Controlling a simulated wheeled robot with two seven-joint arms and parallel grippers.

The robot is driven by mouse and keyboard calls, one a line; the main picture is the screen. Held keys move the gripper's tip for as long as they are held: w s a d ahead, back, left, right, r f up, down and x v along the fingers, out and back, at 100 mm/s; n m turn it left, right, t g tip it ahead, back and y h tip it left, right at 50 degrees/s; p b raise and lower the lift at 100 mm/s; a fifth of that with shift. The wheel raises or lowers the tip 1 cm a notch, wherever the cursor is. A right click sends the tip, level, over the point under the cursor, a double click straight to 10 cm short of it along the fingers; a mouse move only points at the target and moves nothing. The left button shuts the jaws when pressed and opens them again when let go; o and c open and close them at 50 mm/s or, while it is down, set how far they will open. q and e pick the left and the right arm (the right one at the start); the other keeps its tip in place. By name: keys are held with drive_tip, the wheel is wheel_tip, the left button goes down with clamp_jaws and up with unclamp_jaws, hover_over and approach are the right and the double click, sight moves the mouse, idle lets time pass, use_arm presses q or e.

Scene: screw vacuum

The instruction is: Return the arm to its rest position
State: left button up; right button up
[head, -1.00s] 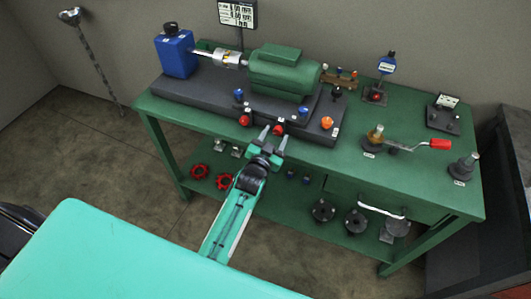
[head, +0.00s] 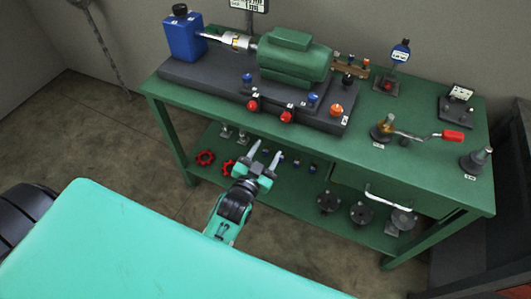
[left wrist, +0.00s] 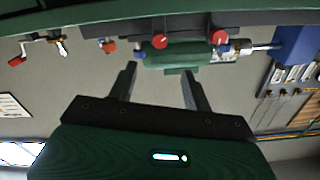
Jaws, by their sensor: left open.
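My left gripper (head: 265,156) is in front of the green bench (head: 385,170), below the level of its top edge. Its two fingers are spread and nothing is between them. In the left wrist view the same fingers (left wrist: 158,85) stand apart, and the picture looks upside down, with the bench at the top. The teal arm reaches back toward my teal body at the bottom of the head view. My right gripper shows in no view.
On the bench stand a green motor (head: 295,57), a blue box (head: 184,38), red knobs (head: 286,116) and a red-handled crank (head: 452,137). Red handwheels (head: 205,157) and dark round parts (head: 329,201) lie on the lower shelf. Open floor (head: 110,140) is left of the bench.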

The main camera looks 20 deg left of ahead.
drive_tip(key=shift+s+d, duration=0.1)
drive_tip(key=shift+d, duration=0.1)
use_arm(q)
drive_tip(key=shift+f, duration=0.1)
drive_tip(key=s+d+f+g, duration=0.1)
drive_tip(key=s+f+g, duration=0.25)
drive_tip(key=f, duration=0.75)
drive_tip(key=s+f+g+p, duration=0.15)
drive_tip(key=s+f, duration=0.25)
drive_tip(key=f, duration=0.7)
drive_tip(key=s+d+f+g, duration=0.1)
drive_tip(key=s+f+g, duration=0.25)
drive_tip(key=f, duration=0.75)
drive_tip(key=s+a+f+g, duration=0.2)
drive_tip(key=s+f, duration=0.4)
drive_tip(key=s, duration=0.5)
drive_tip(key=s+a+f+g, duration=0.3)
drive_tip(key=s+f, duration=0.4)
drive_tip(key=s, duration=0.4)
drive_tip(key=s+a+f+n+g, duration=0.1)
drive_tip(key=s+a+f+g, duration=0.2)
drive_tip(key=s+f, duration=0.3)
drive_tip(key=shift+s+a+f+y, duration=0.3)
drive_tip(key=shift+s+a, duration=0.1)
drive_tip(key=shift+s, duration=2)
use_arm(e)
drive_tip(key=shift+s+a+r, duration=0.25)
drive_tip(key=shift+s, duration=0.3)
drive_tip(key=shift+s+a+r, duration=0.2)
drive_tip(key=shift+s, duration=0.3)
